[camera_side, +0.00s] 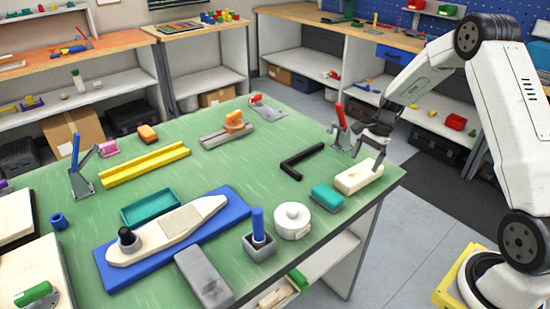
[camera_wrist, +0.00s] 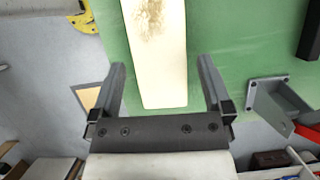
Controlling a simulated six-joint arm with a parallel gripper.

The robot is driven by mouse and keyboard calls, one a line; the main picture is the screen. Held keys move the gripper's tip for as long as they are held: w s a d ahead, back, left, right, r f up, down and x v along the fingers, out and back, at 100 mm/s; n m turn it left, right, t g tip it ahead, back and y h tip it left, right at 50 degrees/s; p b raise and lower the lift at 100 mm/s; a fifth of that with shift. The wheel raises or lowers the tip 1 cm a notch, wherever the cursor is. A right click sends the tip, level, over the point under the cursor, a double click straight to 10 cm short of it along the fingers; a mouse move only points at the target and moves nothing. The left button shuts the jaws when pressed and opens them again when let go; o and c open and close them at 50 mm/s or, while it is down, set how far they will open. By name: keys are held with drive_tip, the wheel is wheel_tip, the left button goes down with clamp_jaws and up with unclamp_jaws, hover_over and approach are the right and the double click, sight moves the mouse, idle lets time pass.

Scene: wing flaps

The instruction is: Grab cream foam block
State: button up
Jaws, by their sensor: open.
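The cream foam block (camera_side: 358,179) lies flat on the green table near its right corner. In the wrist view the block (camera_wrist: 157,50) is a long pale strip with a brownish smudge on top, its far end cut off by the frame. My gripper (camera_side: 366,163) is at the block in the side view, fingers pointing down. In the wrist view my gripper (camera_wrist: 161,63) is open. The block's near end lies between the two fingers, with a gap on each side. Whether the fingertips touch the table cannot be told.
A red-handled toggle clamp (camera_side: 341,130) stands close behind the block; its grey base (camera_wrist: 275,100) is right of my fingers in the wrist view. A teal block (camera_side: 327,197) lies just left of the cream block. A black L-shaped bar (camera_side: 302,162) lies farther left. The table edge is close.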

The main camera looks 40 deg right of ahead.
sight(360, 171)
drive_tip(key=shift+f, duration=0.1)
drive_tip(key=shift+x, duration=2.5)
drive_tip(key=shift+s+a, duration=0.1)
drive_tip(key=shift+a, duration=0.05)
drive_tip(key=c, duration=1)
drive_tip(key=shift+r, duration=0.2)
